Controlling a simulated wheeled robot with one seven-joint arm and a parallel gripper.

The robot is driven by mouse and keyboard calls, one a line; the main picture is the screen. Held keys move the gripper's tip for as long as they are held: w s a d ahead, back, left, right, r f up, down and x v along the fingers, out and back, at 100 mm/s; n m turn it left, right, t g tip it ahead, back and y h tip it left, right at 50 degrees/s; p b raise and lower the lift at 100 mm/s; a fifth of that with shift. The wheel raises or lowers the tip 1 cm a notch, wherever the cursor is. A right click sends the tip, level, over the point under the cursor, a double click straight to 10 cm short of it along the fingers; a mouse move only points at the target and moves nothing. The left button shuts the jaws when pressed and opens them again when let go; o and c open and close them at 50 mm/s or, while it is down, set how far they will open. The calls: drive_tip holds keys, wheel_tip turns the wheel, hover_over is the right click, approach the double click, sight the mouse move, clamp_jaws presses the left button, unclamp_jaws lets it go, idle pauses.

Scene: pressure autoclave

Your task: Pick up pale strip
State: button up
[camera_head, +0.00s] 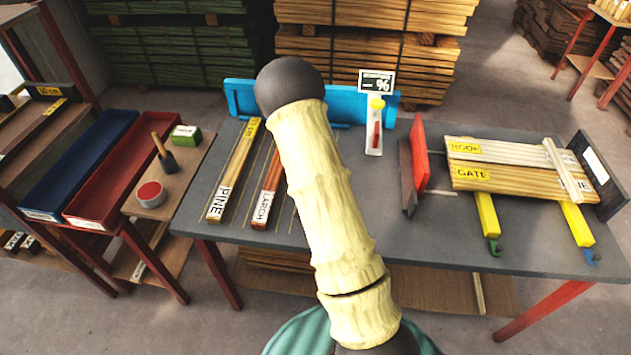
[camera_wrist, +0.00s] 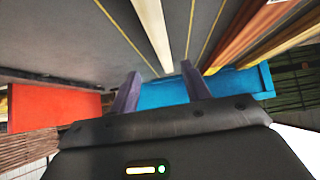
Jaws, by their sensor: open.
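A pale strip (camera_wrist: 153,28) lies on the grey bench between yellow lines in the wrist view, just beyond my fingertips. My arm hides that spot in the head view. My gripper (camera_wrist: 161,82) is open, with its two purple fingers apart and nothing visible between them. The strip's near end is by the gap between the fingers; I cannot tell the height above it. Another pale strip (camera_head: 567,169) lies across the labelled boards at the right of the bench in the head view.
A larch strip (camera_head: 267,190) and a pine strip (camera_head: 234,172) lie to the left on the bench (camera_head: 330,245). A blue rail (camera_head: 240,98) runs along the back. A meter (camera_head: 375,128) and a red plate (camera_head: 419,155) stand right of my arm. Red (camera_head: 98,205) and blue trays are far left.

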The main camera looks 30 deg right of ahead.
drive_tip(key=shift+x, duration=1.4)
drive_tip(key=shift+p+x, duration=1.05)
drive_tip(key=shift+x, duration=1.6)
drive_tip(key=shift+w+a, duration=0.1)
drive_tip(key=shift+a, duration=0.15)
drive_tip(key=shift+c, duration=0.2)
clamp_jaws()
